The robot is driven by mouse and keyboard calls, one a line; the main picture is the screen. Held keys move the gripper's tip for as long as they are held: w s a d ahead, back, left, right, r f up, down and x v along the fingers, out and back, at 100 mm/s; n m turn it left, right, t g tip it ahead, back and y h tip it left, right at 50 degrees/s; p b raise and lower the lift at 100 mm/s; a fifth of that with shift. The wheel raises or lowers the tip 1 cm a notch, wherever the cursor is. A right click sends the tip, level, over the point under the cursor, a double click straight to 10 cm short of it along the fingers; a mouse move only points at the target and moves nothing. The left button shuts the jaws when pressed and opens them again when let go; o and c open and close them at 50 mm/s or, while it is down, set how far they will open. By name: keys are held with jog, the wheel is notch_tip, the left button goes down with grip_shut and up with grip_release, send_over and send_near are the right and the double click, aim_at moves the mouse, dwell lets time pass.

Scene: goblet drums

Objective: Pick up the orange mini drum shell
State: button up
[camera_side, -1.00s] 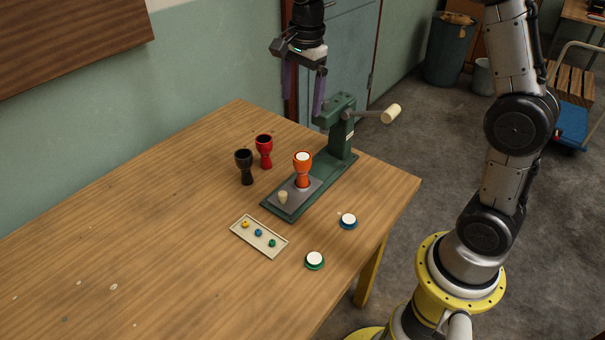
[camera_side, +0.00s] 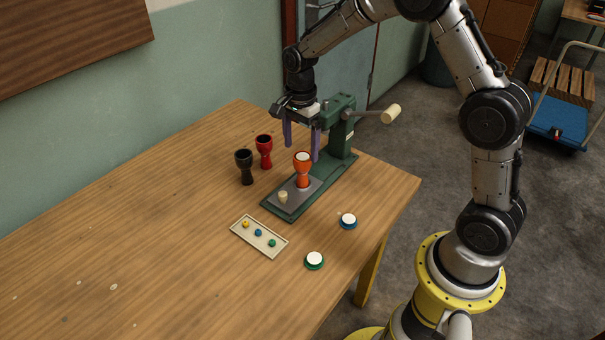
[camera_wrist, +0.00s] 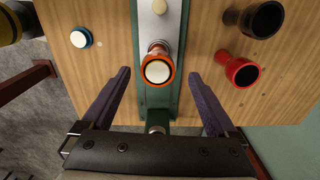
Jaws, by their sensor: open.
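The orange mini drum shell (camera_side: 303,170) stands upright on the metal plate of the green press, with a white disc at its top. In the wrist view the orange drum shell (camera_wrist: 157,75) lies ahead of my fingertips, near the middle between them. My gripper (camera_side: 302,151) is open and empty, pointing down just above and behind the drum shell in the side view. Its two purple fingers (camera_wrist: 164,74) are spread wide on either side in the wrist view, apart from the drum shell.
The green press (camera_side: 342,120) has a lever with a cream handle (camera_side: 391,114). A red drum shell (camera_side: 264,150) and a black one (camera_side: 245,166) stand left. A cream peg (camera_side: 283,197), a tray (camera_side: 270,251) of small coloured pieces, and blue (camera_side: 348,221) and green (camera_side: 314,260) discs are nearer.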

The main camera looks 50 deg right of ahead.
aim_at(301, 157)
notch_tip(301, 157, down, 4)
jog(key=shift+s+f, duration=0.15)
jog(key=shift+f, duration=0.05)
grip_shut()
dwell(0.4)
